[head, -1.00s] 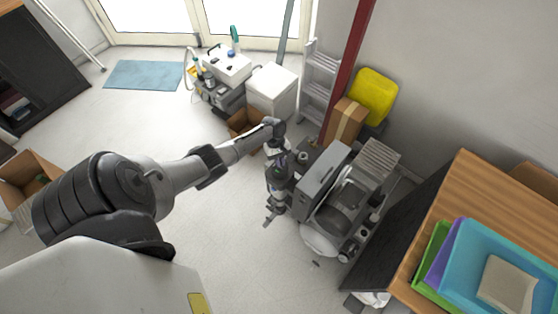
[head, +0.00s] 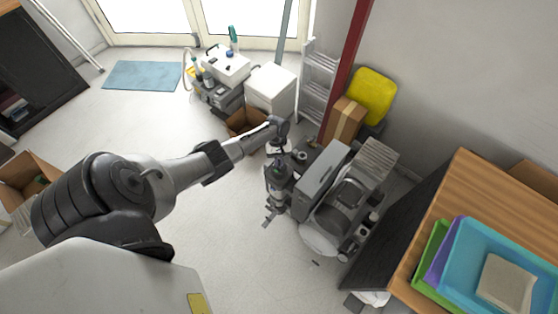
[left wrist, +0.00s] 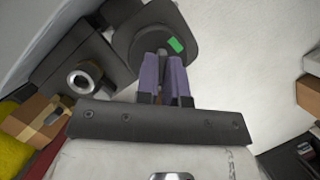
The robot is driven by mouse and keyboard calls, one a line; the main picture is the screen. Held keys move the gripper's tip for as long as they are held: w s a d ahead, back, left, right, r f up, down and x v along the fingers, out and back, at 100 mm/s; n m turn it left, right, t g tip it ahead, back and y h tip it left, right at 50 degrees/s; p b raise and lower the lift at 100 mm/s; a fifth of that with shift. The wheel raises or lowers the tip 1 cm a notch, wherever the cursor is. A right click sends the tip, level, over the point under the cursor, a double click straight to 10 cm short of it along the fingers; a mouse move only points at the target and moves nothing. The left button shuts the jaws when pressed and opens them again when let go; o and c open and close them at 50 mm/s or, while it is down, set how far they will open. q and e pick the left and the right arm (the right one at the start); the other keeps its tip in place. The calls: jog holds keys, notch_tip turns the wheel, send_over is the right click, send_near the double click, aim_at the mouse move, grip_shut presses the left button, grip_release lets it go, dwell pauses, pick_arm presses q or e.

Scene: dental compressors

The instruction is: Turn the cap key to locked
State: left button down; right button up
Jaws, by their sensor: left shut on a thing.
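In the left wrist view, a dark round cap (left wrist: 147,32) with a bright green mark (left wrist: 175,45) lies ahead of my fingers. My left gripper (left wrist: 163,78) has its two purple fingers close together, shut on the narrow key part of the cap; the grip hides most of that part. In the head view my left gripper (head: 277,160) hangs at the end of my arm, over a dark upright unit (head: 277,190) beside the grey compressor (head: 318,180). The cap's lock marking cannot be read. My right gripper is not in view.
A round metal fitting (left wrist: 84,79) on a dark housing is close on the left in the wrist view. In the head view a cardboard box (head: 343,121), a ladder (head: 317,85) and a red post (head: 347,70) stand behind. Open floor (head: 225,220) lies left of the compressor.

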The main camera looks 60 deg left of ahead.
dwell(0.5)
pick_arm(q)
jog(key=c, duration=1.2)
grip_release()
jog(key=shift+r, duration=0.1)
jog(key=shift+p+v, duration=0.95)
jog(key=shift+v, duration=5.85)
